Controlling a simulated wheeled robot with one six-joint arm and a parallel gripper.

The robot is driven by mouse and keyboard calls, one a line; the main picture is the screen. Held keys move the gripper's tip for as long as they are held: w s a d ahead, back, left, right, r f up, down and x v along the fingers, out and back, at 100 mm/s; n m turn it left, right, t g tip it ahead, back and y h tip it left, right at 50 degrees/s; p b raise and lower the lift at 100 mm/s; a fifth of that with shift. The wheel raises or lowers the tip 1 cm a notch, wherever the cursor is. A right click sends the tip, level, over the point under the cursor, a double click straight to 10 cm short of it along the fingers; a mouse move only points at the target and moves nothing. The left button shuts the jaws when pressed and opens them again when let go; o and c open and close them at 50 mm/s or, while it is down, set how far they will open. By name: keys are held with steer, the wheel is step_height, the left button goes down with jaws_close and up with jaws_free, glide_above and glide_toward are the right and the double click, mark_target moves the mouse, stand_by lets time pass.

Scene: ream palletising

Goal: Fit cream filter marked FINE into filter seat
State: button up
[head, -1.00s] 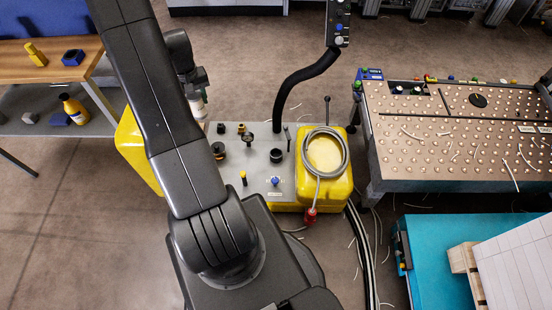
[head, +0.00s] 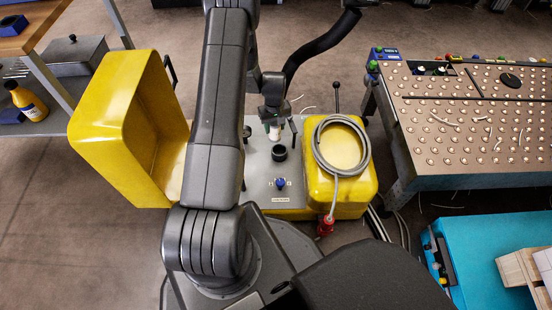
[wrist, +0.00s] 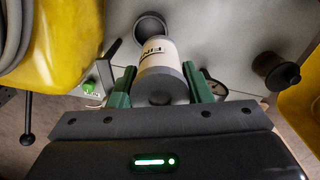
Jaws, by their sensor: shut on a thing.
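My gripper (wrist: 159,72) has green fingers shut on the cream filter (wrist: 160,60). The filter has dark lettering on its side that looks like FINE, partly cut off by the view angle, and a grey band at the near end. Just beyond its far end is a round dark-rimmed opening (wrist: 152,22), which looks like the filter seat. In the head view my gripper (head: 273,118) holds the filter (head: 274,133) above the grey panel, close behind a black cup (head: 279,153), probably that seat. I cannot tell whether filter and seat touch.
The grey panel (head: 262,180) carries a blue knob (head: 280,184). A raised yellow cover (head: 120,130) stands at left. A coiled grey cable (head: 340,165) lies on a yellow housing at right. A black knob (wrist: 275,72) and a green button (wrist: 89,86) flank the filter in the wrist view.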

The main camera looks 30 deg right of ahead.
mark_target(279, 130)
steer(key=f, duration=0.1)
steer(key=d+f, duration=0.1)
steer(key=shift+s+d+f+b, duration=0.3)
steer(key=shift+f+b, duration=0.1)
step_height(279, 130, down, 10)
steer(key=b, duration=0.3)
steer(key=shift+f, duration=0.15)
steer(key=o, duration=1.1)
step_height(279, 130, up, 12)
steer(key=p, duration=0.3)
steer(key=shift+p, duration=0.4)
